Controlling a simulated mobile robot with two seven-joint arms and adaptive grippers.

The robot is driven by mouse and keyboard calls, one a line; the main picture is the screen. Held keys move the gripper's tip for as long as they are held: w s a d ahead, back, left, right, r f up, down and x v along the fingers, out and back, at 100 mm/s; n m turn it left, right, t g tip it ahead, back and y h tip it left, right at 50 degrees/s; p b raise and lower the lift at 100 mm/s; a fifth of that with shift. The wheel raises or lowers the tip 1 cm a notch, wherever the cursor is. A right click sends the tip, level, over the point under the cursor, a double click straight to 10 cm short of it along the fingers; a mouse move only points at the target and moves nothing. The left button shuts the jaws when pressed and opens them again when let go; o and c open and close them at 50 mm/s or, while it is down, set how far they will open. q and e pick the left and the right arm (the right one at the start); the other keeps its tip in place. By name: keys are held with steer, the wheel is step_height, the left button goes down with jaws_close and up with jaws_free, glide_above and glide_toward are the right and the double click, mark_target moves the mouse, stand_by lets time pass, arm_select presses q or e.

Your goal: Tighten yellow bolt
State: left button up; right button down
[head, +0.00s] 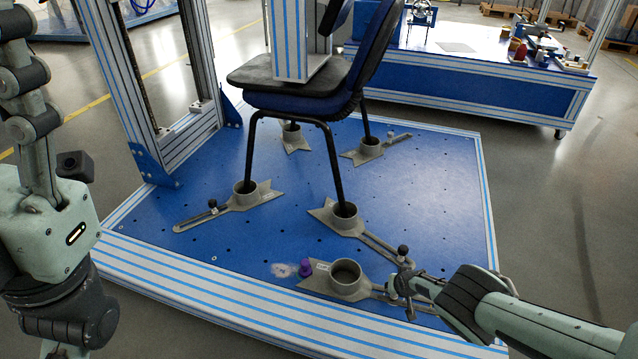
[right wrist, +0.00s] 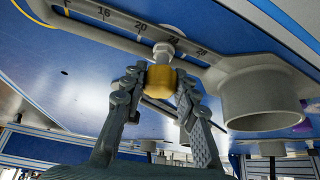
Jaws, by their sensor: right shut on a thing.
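The yellow bolt (right wrist: 161,80) sits on the slotted, numbered arm of a grey clamp (right wrist: 110,18) in the right wrist view. My right gripper (head: 404,284) is at the front right of the blue platform, at the arm of the front clamp (head: 348,278). Its two fingers are closed on the sides of the yellow bolt. In the head view the gripper hides the bolt.
A chair (head: 290,95) stands on the blue platform (head: 430,200), its legs in grey clamp cups. A black knob (head: 402,252) stands close behind my right gripper. A metal frame post (head: 120,70) rises at the left.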

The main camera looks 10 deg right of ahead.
steer(key=shift+m+h, duration=0.3)
steer(key=shift+m, duration=0.3)
steer(key=c, duration=1.2)
jaws_free()
steer(key=shift+o, duration=0.2)
steer(key=shift+s+d+n, duration=0.1)
steer(key=shift+d+n, duration=0.05)
steer(key=shift+n, duration=0.35)
steer(key=shift+f+n+y+b, duration=0.25)
steer(key=shift+n+y+b, duration=0.15)
steer(key=shift+y, duration=0.1)
steer(key=shift+n+y+b, duration=0.3)
steer(key=shift+n+b, duration=0.25)
steer(key=shift+n, duration=0.15)
steer(key=shift+r+n, duration=0.2)
steer(key=shift+n, duration=0.1)
